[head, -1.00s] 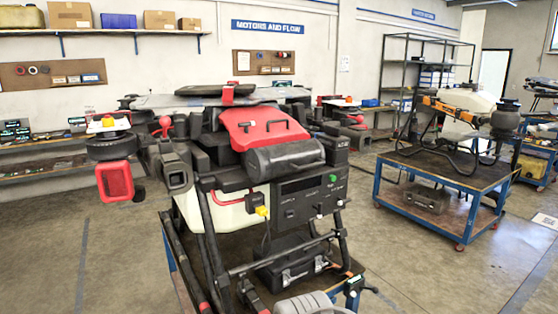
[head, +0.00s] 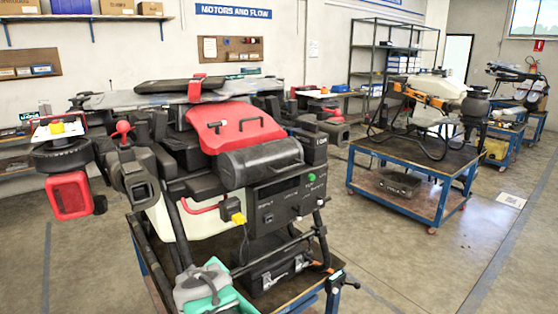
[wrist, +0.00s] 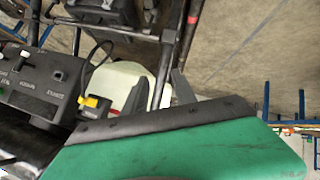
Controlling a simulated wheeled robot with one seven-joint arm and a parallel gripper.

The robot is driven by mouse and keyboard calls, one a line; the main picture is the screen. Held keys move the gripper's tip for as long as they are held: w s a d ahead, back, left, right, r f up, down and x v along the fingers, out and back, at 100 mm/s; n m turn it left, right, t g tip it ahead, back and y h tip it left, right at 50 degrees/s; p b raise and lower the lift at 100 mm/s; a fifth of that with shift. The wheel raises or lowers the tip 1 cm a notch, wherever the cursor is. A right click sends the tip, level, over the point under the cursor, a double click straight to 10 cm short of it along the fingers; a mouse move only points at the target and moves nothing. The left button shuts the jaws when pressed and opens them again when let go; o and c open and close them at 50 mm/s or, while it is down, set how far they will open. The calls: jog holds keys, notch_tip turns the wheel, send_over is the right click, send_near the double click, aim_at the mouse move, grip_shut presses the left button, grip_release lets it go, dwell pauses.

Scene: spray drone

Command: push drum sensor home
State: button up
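A yellow connector (head: 238,218), likely the drum sensor plug, sits at the lower left of the black control panel (head: 290,198) on the spray drone. A dark cable hangs from it. It also shows in the wrist view (wrist: 92,102), left of my fingers; I cannot tell how deeply it is seated. My gripper, grey and green, shows at the bottom of the head view (head: 208,290), below the connector.
The drone stands on a blue cart (head: 320,300), with a black case (head: 272,272) below the panel. Thin black frame tubes stand close to the connector. A second cart (head: 400,210) with another drone is at right. Floor between the carts is clear.

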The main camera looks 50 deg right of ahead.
jog(key=d+r+t+h+p, duration=0.1)
jog(key=d+r+h, duration=0.3)
jog(key=d+r, duration=0.5)
jog(key=n+h+p, duration=0.2)
jog(key=n+h, duration=0.2)
jog(key=h, duration=0.4)
send_near(291, 169)
jog(key=x, duration=0.4)
jog(key=shift+t, duration=0.4)
jog(key=p+x, duration=0.1)
jog(key=x, duration=0.2)
jog(key=p+x, duration=0.1)
jog(key=x, duration=0.2)
jog(key=shift+w+d+f, duration=0.15)
jog(key=shift+d, duration=0.25)
jog(key=shift+c, duration=0.3)
grip_shut()
